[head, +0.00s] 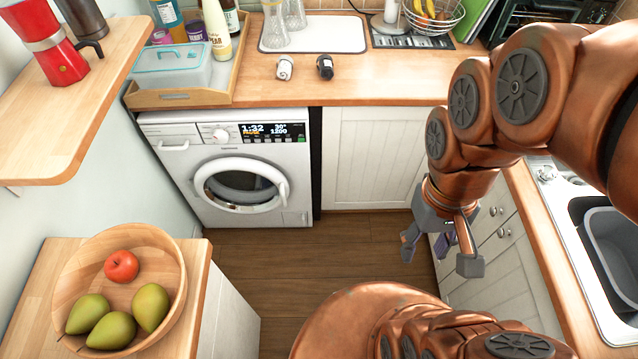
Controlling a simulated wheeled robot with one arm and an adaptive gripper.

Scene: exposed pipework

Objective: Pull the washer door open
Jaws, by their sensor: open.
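The white washer (235,165) stands under the wooden counter at the back left. Its round door (241,186) has a white ring, a dark glass middle and a handle (282,189) on its right side. The door looks shut. My gripper (437,256) hangs at the right of the washer, in front of the right-hand cabinets. Its fingers point down and stand apart, with nothing between them. It is well away from the door and touches nothing that I can see.
A wooden fruit bowl (120,290) sits on a near-left cabinet. A shelf (70,110) juts out at upper left. White cabinets (370,155) and a sink (605,250) lie to the right. The brown floor (290,260) before the washer is clear.

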